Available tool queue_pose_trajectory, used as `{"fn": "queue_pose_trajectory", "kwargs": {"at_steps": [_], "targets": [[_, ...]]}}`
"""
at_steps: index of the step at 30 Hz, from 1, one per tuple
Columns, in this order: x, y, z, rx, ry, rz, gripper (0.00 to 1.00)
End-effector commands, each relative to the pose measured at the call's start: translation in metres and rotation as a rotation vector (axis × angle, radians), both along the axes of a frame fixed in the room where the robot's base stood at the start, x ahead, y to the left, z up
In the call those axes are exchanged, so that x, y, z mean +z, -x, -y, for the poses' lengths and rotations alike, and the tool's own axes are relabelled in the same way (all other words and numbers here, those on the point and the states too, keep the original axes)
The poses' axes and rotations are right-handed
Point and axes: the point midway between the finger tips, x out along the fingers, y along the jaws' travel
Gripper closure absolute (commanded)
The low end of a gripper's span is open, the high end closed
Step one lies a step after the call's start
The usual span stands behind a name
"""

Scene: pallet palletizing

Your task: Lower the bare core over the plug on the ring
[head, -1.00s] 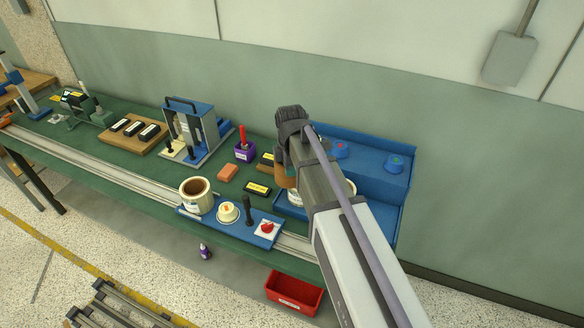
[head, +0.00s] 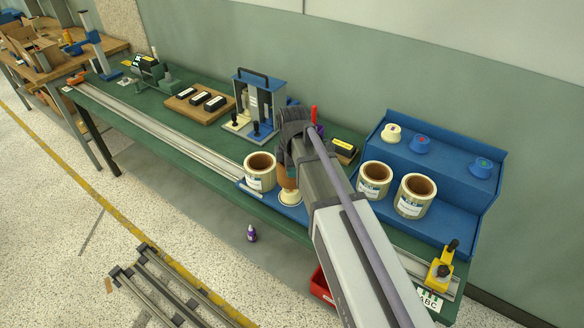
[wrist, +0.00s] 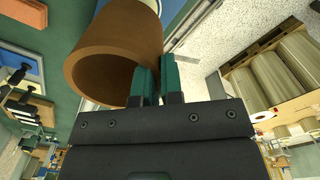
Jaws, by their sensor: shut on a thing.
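My gripper (wrist: 158,80) is shut on the wall of the bare core (wrist: 113,58), a brown open tube with one end facing the wrist camera. In the head view the core (head: 287,180) hangs under my dark wrist, partly hidden by it. Directly below it is the cream ring (head: 290,199) on the blue base plate (head: 298,214). The plug on the ring is hidden behind the core and my arm. I cannot tell whether the core is around the plug or only above it.
A label roll (head: 260,173) stands close to the left of the core. Two more rolls (head: 374,180) (head: 415,196) stand at the right before a blue shelf (head: 449,158) with several plugs. A black-handled press (head: 258,105) is behind. My arm covers the plate's right part.

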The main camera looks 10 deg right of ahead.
Motion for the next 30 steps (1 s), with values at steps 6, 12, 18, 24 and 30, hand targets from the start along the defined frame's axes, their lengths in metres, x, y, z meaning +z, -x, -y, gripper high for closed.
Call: {"fn": "queue_pose_trajectory", "kwargs": {"at_steps": [6,12,18,24,30], "targets": [[-0.022,0.0,0.0,0.0,0.0,0.0,1.0],[-0.043,0.0,0.0,0.0,0.0,0.0,1.0],[-0.044,0.0,0.0,0.0,0.0,0.0,1.0],[-0.043,0.0,0.0,0.0,0.0,0.0,1.0],[-0.047,0.0,0.0,0.0,0.0,0.0,1.0]]}}
